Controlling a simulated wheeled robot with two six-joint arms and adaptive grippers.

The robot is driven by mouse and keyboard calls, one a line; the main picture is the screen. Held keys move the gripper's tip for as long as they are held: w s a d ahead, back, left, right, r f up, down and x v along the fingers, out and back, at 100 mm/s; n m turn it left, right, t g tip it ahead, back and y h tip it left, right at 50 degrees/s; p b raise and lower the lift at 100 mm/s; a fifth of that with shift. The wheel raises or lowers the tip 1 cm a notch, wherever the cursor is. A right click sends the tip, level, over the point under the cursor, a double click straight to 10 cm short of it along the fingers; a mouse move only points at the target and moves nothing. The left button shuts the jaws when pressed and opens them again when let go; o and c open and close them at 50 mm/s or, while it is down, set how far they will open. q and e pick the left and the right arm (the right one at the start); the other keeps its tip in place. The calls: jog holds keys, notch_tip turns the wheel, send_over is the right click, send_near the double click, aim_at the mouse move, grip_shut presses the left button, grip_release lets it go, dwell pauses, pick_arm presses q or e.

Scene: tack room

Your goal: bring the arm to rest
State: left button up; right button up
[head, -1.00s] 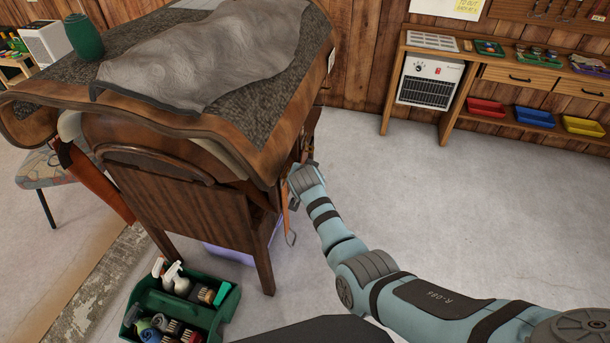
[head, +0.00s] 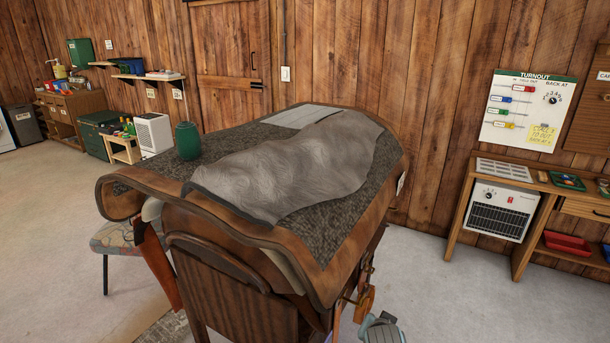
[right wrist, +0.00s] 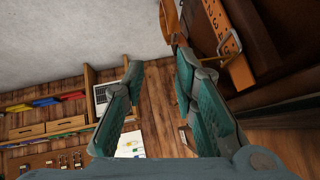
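My right gripper (right wrist: 157,72) is open in the right wrist view, its two teal fingers apart with nothing held between them. An orange-brown leather strap with holes and a metal buckle (right wrist: 225,32) hangs close beside the right-hand finger; I cannot tell whether they touch. In the head view only a piece of my right arm shows at the bottom edge, right of the saddle on its wooden stand (head: 240,295). The orange strap also shows there (head: 365,300). My left gripper is in neither view.
A grey cloth (head: 290,170) lies over the dark pad on the saddle, with a green canister (head: 188,140) near its left end. A bench with a white heater (head: 500,212) stands at the right wall. Bare floor lies between saddle and bench.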

jog(key=s+d+f+n+g, duration=0.1)
jog(key=s+d+f+n, duration=0.15)
jog(key=s, duration=0.55)
jog(key=s+d+f+n+g, duration=0.1)
jog(key=s+d+f, duration=0.15)
jog(key=s, duration=0.55)
jog(key=s+r+n+g+y, duration=0.25)
jog(key=s+n, duration=0.25)
jog(key=s, duration=1.3)
notch_tip(320, 180, down, 20)
jog(key=s+d+g, duration=0.1)
jog(key=s+d+f+g, duration=0.1)
jog(key=s+f, duration=1.2)
jog(key=s, duration=0.1)
jog(key=shift+s+m+h, duration=0.2)
jog(key=shift+m+h, duration=0.15)
jog(key=shift+m, duration=0.1)
